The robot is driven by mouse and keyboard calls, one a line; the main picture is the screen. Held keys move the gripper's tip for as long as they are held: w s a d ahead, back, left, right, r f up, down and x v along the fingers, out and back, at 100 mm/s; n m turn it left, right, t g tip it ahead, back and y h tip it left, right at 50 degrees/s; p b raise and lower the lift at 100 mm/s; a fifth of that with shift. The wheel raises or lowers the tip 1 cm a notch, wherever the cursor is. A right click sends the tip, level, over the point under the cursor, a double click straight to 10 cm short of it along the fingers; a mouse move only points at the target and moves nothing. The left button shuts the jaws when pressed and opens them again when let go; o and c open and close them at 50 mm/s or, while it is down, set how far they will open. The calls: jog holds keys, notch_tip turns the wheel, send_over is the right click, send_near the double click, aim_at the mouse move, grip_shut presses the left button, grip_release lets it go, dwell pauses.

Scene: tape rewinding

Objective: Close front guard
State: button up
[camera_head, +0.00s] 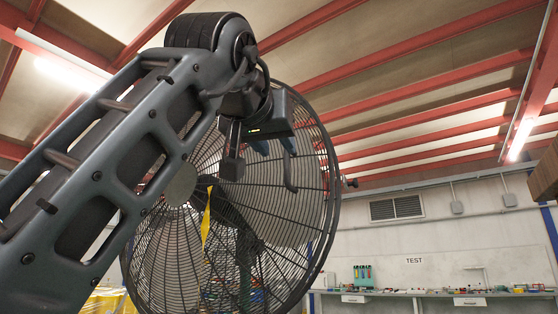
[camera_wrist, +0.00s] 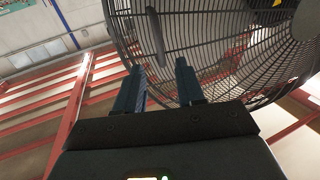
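A large round fan with a black wire front guard (camera_head: 305,235) stands behind my arm in the head view. The guard also fills the upper right of the wrist view (camera_wrist: 220,40). A dark upright handle (camera_head: 290,172) stands out from the guard near its upper right; it also shows in the wrist view (camera_wrist: 156,36). My gripper (camera_head: 274,146) is by the upper right of the guard. In the wrist view its two blue fingers (camera_wrist: 160,76) are apart with nothing between them, and the handle lies beyond the tips. My arm hides the guard's upper left. I cannot tell how far the guard stands open.
A yellow strip (camera_head: 206,215) hangs at the fan's middle. A small knob (camera_head: 350,183) sticks out at the fan's right rim. A workbench (camera_head: 430,293) with several small items runs along the back wall at right. The space right of the fan looks clear.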

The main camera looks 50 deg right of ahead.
aim_at(287, 160)
jog(key=x, duration=0.6)
grip_shut()
dwell(0.3)
dwell(0.4)
